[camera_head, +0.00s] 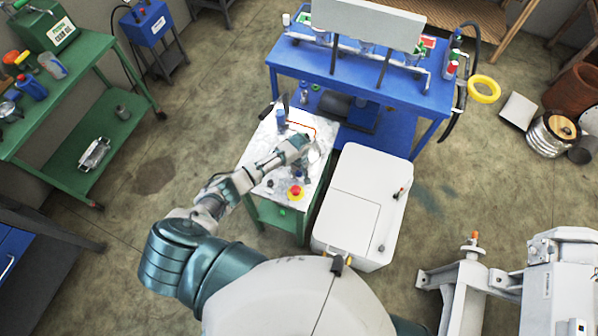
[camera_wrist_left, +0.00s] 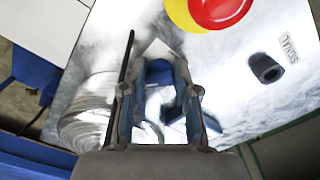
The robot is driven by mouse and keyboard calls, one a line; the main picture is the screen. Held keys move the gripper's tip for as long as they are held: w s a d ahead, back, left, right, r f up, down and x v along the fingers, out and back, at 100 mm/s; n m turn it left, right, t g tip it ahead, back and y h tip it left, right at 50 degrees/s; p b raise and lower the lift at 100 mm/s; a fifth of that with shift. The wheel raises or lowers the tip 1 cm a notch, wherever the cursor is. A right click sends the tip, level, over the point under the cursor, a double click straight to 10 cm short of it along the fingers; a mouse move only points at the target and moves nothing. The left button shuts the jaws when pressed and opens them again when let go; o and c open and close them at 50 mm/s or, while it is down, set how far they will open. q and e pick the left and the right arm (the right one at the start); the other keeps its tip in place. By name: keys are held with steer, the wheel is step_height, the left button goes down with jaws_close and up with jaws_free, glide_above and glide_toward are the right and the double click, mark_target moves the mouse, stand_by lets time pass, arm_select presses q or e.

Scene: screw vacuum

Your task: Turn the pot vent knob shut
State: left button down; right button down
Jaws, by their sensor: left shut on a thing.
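My left gripper (camera_head: 304,154) is low over the shiny worktop of a small green cart (camera_head: 257,160). In the left wrist view the gripper (camera_wrist_left: 160,100) has its two fingers on either side of a small blue part (camera_wrist_left: 159,70) and is shut on it. I take this part to be the pot vent knob; the fingers and reflections hide most of it, and its angle cannot be told. My right gripper is not in view.
A red and yellow button (camera_head: 295,192) stands on the same worktop. A ridged metal round (camera_wrist_left: 88,112) lies left of the fingers. A white cabinet (camera_head: 352,225) adjoins the cart; a blue table (camera_head: 430,103) stands behind.

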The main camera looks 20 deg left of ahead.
arm_select(q)
steer(key=c, duration=0.9)
jaws_free()
steer(key=shift+r, duration=0.1)
steer(key=shift+a, duration=0.1)
steer(key=shift+w, duration=0.1)
